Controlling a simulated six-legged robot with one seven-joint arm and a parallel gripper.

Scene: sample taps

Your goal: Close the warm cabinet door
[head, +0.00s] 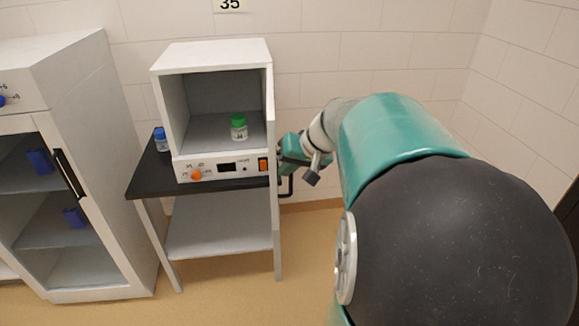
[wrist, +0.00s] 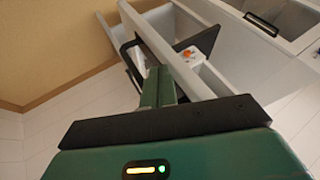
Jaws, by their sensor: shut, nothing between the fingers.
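The warm cabinet (head: 213,50) is a white box with an orange knob on its front panel, on a dark-topped stand. Its front is open, and a green-capped bottle (head: 239,127) stands inside. Its door (head: 270,105) stands swung open at the right side, almost edge-on in the head view. In the wrist view the door (wrist: 160,45) runs diagonally, with a black handle (wrist: 128,47) on its outer side. My gripper (wrist: 157,80) is shut and empty, with its fingertips close to the door's outer face near the handle; I cannot tell whether they touch.
A blue-capped bottle (head: 161,139) stands on the dark tabletop (head: 147,178), left of the cabinet. A taller white cabinet (head: 60,75) with a glass door and blue items inside is at the left. A tiled wall is behind. The floor in front of the stand is clear.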

